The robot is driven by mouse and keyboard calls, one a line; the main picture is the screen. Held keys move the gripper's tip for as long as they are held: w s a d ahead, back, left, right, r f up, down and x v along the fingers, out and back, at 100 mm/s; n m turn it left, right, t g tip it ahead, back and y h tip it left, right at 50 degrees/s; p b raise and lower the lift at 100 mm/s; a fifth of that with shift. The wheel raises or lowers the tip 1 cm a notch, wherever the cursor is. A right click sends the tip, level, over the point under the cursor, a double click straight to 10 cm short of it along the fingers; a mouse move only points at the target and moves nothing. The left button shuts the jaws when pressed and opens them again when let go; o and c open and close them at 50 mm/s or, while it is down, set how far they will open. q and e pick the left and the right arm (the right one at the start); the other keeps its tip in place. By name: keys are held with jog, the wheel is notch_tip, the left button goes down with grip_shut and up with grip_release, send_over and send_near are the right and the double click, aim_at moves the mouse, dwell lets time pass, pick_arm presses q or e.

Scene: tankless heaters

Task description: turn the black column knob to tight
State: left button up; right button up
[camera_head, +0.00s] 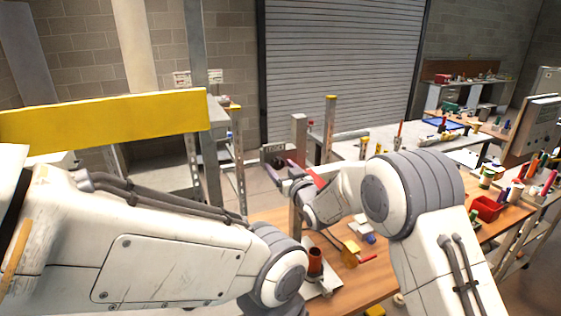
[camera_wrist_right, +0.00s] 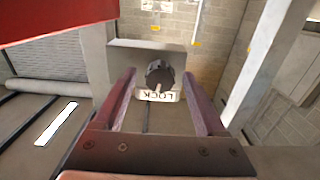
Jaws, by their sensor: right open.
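The black column knob (camera_wrist_right: 159,74) is round and dark with a pale pointer mark. It sits on a grey bracket above a label reading LOCK (camera_wrist_right: 158,96), which appears upside down in the right wrist view. My right gripper (camera_wrist_right: 160,80) is open, with one reddish finger on each side of the knob in that view. I cannot tell whether either finger touches it. In the head view my right gripper (camera_head: 283,168) is small beside the grey column (camera_head: 299,138) and partly hides the knob. My left arm crosses the lower left, with its gripper out of sight.
A wooden bench (camera_head: 385,255) lies below, with a dark red cylinder (camera_head: 315,262), a red bin (camera_head: 486,208) and small items. A yellow beam (camera_head: 105,122) spans the left. A large red surface (camera_wrist_right: 55,18) fills the upper left of the wrist view.

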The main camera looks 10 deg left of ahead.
jog(key=shift+w+a, duration=0.2)
jog(key=shift+w, duration=0.05)
grip_shut()
